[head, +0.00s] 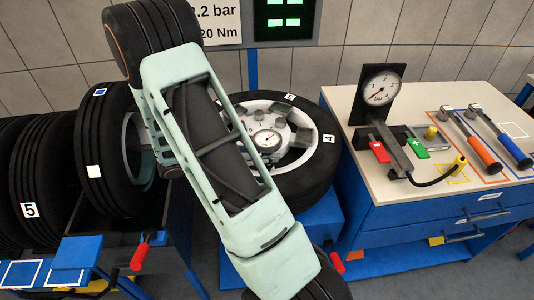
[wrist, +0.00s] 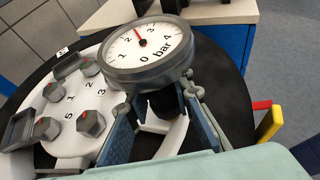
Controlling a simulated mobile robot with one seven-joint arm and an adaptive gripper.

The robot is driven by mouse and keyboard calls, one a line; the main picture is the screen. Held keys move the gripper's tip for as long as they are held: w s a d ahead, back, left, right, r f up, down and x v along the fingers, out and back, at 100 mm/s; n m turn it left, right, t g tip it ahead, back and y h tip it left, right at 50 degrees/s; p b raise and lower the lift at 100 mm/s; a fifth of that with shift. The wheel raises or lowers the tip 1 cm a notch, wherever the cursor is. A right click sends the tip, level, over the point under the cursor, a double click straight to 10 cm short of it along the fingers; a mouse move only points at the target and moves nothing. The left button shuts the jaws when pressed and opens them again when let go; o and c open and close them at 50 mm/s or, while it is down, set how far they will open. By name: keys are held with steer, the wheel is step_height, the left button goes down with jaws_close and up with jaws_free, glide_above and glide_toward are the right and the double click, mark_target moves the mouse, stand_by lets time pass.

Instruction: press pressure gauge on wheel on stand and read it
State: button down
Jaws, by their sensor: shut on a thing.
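The pressure gauge (wrist: 148,46) has a round white dial marked 0 to 4 bar. Its red needle points between 2 and 3. My gripper (wrist: 156,105) is shut on the gauge's dark body below the dial, one blue-padded finger on each side. The wheel on the stand (wrist: 225,95) lies flat beneath, with a pale hub (wrist: 85,105) bearing several numbered nuts. In the head view the gauge (head: 267,140) shows over the hub of the wheel (head: 313,180), beside my arm. The gauge's lower end is hidden, so I cannot tell whether it touches a valve.
A workbench (head: 445,185) at right bears a dial gauge on a black stand (head: 378,92), red and green buttons, a hose and two wrenches (head: 482,150). Several tyres (head: 45,175) stand at left. A sign (head: 220,22) and a green display (head: 285,15) are behind.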

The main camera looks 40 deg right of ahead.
mark_target(271, 138)
steer(key=shift+r+p, duration=2.2)
steer(key=shift+r, duration=0.8)
